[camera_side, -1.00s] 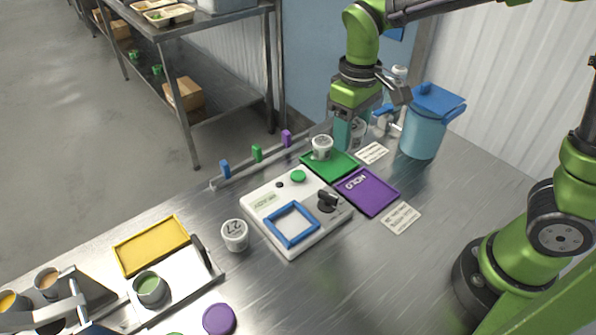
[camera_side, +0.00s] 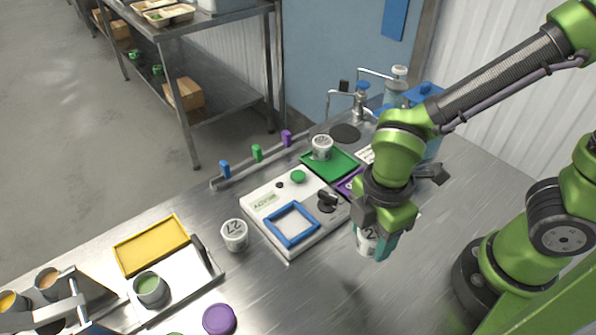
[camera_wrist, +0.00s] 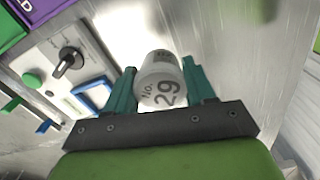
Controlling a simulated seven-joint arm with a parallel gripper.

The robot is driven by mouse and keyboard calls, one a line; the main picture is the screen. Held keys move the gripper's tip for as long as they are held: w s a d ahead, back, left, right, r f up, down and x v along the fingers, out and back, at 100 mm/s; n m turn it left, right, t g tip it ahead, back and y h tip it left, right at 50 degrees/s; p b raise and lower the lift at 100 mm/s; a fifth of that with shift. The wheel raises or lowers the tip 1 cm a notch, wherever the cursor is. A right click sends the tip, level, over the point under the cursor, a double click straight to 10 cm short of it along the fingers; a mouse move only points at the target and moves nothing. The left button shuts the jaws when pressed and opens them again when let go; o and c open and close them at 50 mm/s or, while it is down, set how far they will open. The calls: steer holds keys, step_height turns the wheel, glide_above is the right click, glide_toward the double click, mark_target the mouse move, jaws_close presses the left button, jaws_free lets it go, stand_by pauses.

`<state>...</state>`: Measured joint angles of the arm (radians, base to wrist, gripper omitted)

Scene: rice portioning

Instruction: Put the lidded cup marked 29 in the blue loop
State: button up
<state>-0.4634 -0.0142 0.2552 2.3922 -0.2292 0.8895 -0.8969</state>
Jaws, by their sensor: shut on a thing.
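My gripper (camera_side: 377,244) is shut on a white lidded cup (camera_side: 366,240). In the wrist view this cup (camera_wrist: 160,80) sits between the two teal fingers and reads "No. 29". In the side view the cup is partly hidden by the fingers, over the bench to the right of the white device. The blue loop (camera_side: 273,211) is a square frame on top of the white device (camera_side: 262,203), and its inside is empty. A corner of the loop also shows in the wrist view (camera_wrist: 92,92).
A lidded cup marked 27 (camera_side: 234,235) stands left of the device. Another cup (camera_side: 322,147) stands on the green mat (camera_side: 343,165). The device carries a black knob (camera_side: 327,198) and a green button (camera_side: 298,176). A blue lidded jug (camera_side: 433,148) is partly behind my arm.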

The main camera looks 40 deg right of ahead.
steer(key=s+n, duration=0.1)
steer(key=s+f+n, duration=0.1)
steer(key=n, duration=0.1)
steer(key=s+f+n, duration=0.1)
steer(key=s, duration=0.1)
steer(key=shift+f, duration=0.25)
steer(key=shift+s+d+f+n, duration=0.1)
steer(key=shift+s+f+n, duration=0.15)
steer(key=shift+n, duration=0.55)
steer(key=shift+w+f+n, duration=0.1)
steer(key=shift+n, duration=0.2)
steer(key=shift+w+a, duration=0.2)
steer(key=shift+a, duration=0.1)
glide_above(291, 283)
steer(key=shift+f+n, duration=0.3)
steer(key=shift+f, duration=2.2)
steer(key=shift+f, duration=0.1)
steer(key=o, duration=1)
steer(key=shift+o, duration=0.2)
